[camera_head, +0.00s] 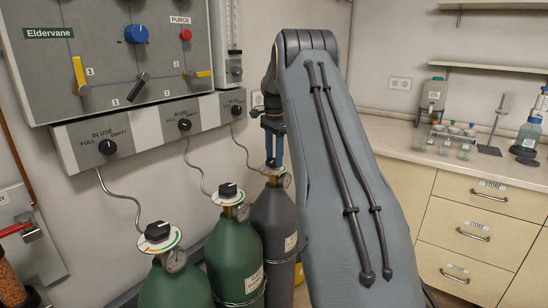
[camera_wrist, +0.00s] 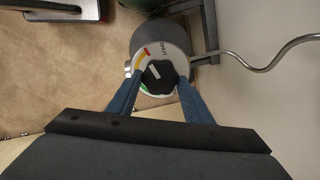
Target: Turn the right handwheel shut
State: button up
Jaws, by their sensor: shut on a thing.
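Three gas cylinders stand in a row, each with a black handwheel over a round dial on top. The right handwheel (camera_wrist: 160,77) sits on the grey cylinder (camera_head: 274,225); in the head view my gripper and arm mostly hide it. My gripper (camera_head: 273,160) points down over it with its blue fingers. In the wrist view, my gripper (camera_wrist: 161,84) has its fingers on both sides of the black handwheel, shut on it. A white mark on the handwheel points up-left. The dial (camera_wrist: 147,54) around it carries red, yellow and green parts and the word SHUT near its upper right.
The middle handwheel (camera_head: 228,190) and left handwheel (camera_head: 158,232) top green cylinders close to the left. A thin curved metal pipe (camera_wrist: 265,65) runs from the right cylinder. A wall panel (camera_head: 110,60) with knobs hangs above. A counter (camera_head: 400,135) with glassware stands right.

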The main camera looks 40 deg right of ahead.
aim_at(274, 160)
dwell(0.4)
jog(key=o, duration=1.1)
jog(key=shift+c, duration=0.2)
jog(key=shift+r+b, duration=0.8)
jog(key=shift+r, duration=3.15)
